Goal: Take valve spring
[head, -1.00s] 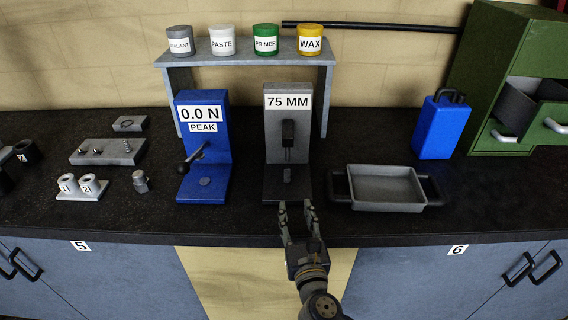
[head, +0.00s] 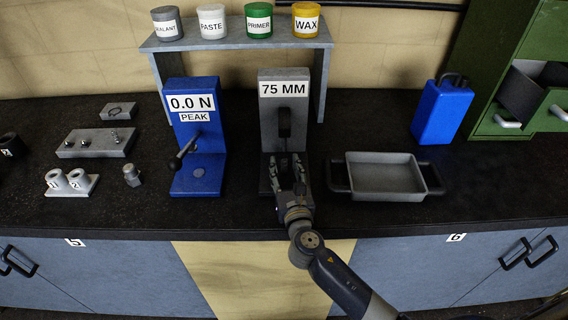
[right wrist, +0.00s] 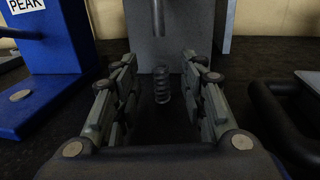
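The valve spring (right wrist: 161,85) is a small dark coil in the right wrist view. It stands upright on the base of the grey gauge (head: 270,100) marked 75 MM, below the gauge's dark plunger (head: 285,122). My right gripper (head: 284,163) is open in front of the gauge, also in the right wrist view (right wrist: 160,75). Its two fingers point towards the gauge, one on each side of the spring, with a gap on both sides. In the head view the fingers mostly hide the spring. My left gripper is not in view.
The blue force tester (head: 195,145) with its lever stands close on the left. The grey tray (head: 385,192) with black handles is close on the right. A shelf (head: 235,42) with several jars stands behind. Small metal parts (head: 95,143) lie at the left.

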